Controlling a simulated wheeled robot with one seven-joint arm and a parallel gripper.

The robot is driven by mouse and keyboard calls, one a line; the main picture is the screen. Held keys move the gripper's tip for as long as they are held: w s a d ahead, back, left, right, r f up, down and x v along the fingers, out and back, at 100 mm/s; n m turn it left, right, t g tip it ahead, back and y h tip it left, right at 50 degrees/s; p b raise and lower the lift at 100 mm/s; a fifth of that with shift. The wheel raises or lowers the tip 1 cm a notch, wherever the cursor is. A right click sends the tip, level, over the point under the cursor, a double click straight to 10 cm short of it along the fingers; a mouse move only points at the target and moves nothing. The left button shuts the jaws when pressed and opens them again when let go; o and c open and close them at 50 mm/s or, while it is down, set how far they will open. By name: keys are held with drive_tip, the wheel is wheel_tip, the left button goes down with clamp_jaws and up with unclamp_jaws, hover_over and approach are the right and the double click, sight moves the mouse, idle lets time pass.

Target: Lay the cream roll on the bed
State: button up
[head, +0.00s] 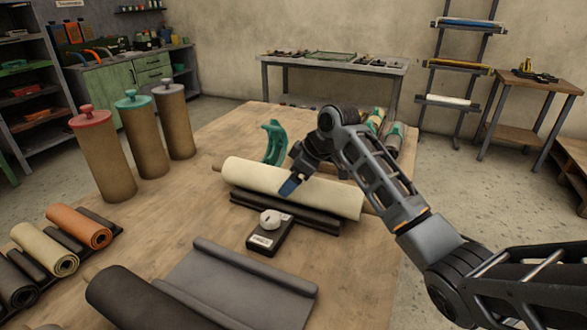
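A long cream roll (330,195) with a wooden core showing at its ends lies across the middle of the wooden table. A dark, low, bed-like piece (300,220) runs along its near side, partly hidden under or behind the roll's edge; I cannot tell whether the roll rests on it. My gripper (289,187) points down over the roll's left half, its blue tip in front of the cream surface. I cannot tell whether it touches the roll or whether its fingers are open. A smaller cream roll (40,247) lies at the left among other rolls.
A small black device with a white knob (262,240) sits just in front. Dark sheet rolls (240,280) fill the near table. Three capped brown cylinders (140,135) stand at left. A green curved stand (272,142) and green-banded rolls (393,137) are behind.

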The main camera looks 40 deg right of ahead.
drive_tip(key=shift+r, duration=0.1)
drive_tip(key=o, duration=1.7)
drive_tip(key=shift+f, duration=0.2)
drive_tip(key=shift+r, duration=0.25)
drive_tip(key=v, duration=1.2)
drive_tip(key=shift+f, duration=0.1)
